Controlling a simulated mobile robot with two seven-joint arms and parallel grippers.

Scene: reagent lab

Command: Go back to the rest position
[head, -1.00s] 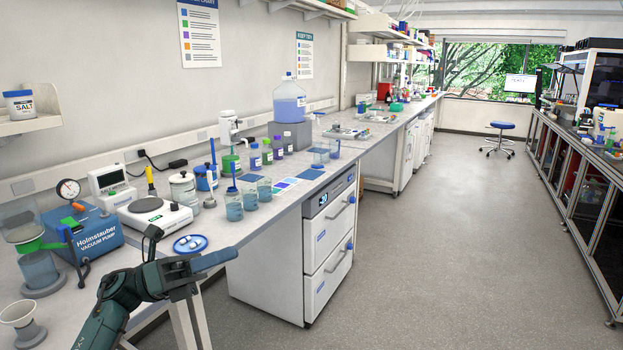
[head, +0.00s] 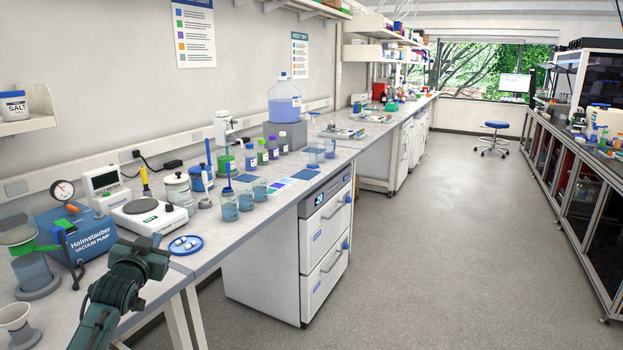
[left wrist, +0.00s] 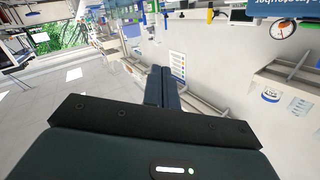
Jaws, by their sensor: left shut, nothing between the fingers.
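My right gripper shows in neither view.
The bench (head: 165,293) carries a blue vacuum pump (head: 82,241), a white hotplate (head: 150,216), a blue dish (head: 186,245) and several blue-liquid jars (head: 245,198) near my left arm. A drawer cabinet (head: 262,262) stands beneath. The floor (head: 430,260) to the right is clear.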

